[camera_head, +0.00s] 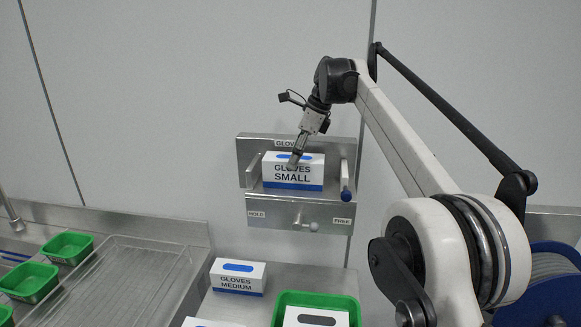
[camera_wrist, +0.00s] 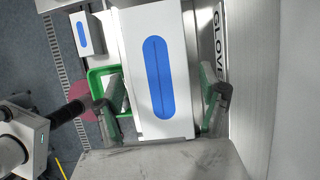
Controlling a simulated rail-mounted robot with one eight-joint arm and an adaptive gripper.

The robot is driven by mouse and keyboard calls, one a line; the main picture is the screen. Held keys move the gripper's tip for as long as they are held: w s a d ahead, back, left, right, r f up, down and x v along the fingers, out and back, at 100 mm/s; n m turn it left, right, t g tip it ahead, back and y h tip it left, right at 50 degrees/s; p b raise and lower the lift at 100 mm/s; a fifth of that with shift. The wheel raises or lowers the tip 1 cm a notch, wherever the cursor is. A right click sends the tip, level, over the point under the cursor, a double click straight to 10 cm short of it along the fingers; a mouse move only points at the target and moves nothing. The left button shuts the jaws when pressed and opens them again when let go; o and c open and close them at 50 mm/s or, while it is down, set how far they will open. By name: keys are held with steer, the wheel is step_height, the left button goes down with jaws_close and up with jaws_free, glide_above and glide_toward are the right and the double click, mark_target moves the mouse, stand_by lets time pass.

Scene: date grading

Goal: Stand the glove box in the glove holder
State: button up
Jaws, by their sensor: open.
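The white and blue glove box marked GLOVES SMALL (camera_head: 292,176) stands upright in the steel glove holder (camera_head: 300,211) on the wall. My gripper (camera_head: 295,160) reaches down from above and overlaps the box's front in the head view. In the wrist view my gripper (camera_wrist: 162,108) is open, one finger at each long side of the box (camera_wrist: 175,25). Whether the fingers touch the box I cannot tell. The holder's labels read HOLD and FREE, and a knob (camera_head: 313,227) hangs between them. A blue-handled lever (camera_head: 346,193) is at its right side.
A GLOVES MEDIUM box (camera_head: 238,284) lies on the steel counter below. A green tray (camera_head: 290,300) with another white box is beside it. The wall is close behind the holder.

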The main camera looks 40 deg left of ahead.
steer(key=p+v, duration=0.2)
steer(key=v, duration=0.4)
steer(key=shift+r, duration=0.1)
steer(key=shift+w+d+r+p, duration=0.15)
steer(key=shift+d+r+p, duration=0.1)
steer(key=shift+r+p, duration=0.2)
